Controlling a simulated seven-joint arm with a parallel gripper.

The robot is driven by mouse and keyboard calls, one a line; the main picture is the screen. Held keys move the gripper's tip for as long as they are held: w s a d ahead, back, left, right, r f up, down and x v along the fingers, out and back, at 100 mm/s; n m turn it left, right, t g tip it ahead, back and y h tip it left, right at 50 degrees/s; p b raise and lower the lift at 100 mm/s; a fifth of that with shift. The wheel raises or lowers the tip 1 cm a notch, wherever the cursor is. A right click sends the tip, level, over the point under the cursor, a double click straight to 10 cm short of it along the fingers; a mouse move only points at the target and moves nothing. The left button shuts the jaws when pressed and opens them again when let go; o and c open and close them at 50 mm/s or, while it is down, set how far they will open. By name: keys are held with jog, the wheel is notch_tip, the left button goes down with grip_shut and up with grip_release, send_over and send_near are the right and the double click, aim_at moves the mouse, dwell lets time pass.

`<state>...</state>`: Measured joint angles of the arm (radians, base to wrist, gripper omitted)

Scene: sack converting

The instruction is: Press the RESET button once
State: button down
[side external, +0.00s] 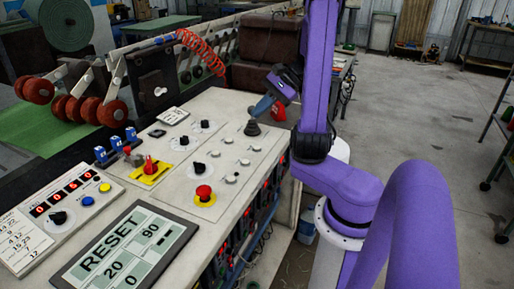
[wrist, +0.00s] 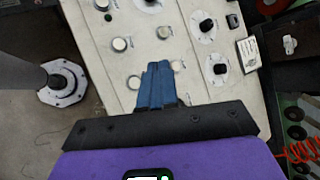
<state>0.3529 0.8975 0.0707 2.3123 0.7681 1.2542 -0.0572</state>
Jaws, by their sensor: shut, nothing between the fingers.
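I cannot tell whether that word is itself the button. A counter box (side external: 60,215) beside it has red digits, a blue button (side external: 87,201), a yellow button (side external: 105,187) and a black knob.
A red mushroom button (side external: 204,193) and a red switch (side external: 150,166) on yellow plates stand on the console (side external: 225,140). Several black knobs and pale round buttons (wrist: 119,44) lie around. Red rollers (side external: 110,112) and an orange coiled cable (side external: 203,52) are behind.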

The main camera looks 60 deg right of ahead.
aim_at(260, 147)
jog(key=shift+f, duration=4.45)
jog(key=shift+f, duration=0.4)
jog(key=shift+f, duration=0.4)
jog(key=shift+r, duration=0.85)
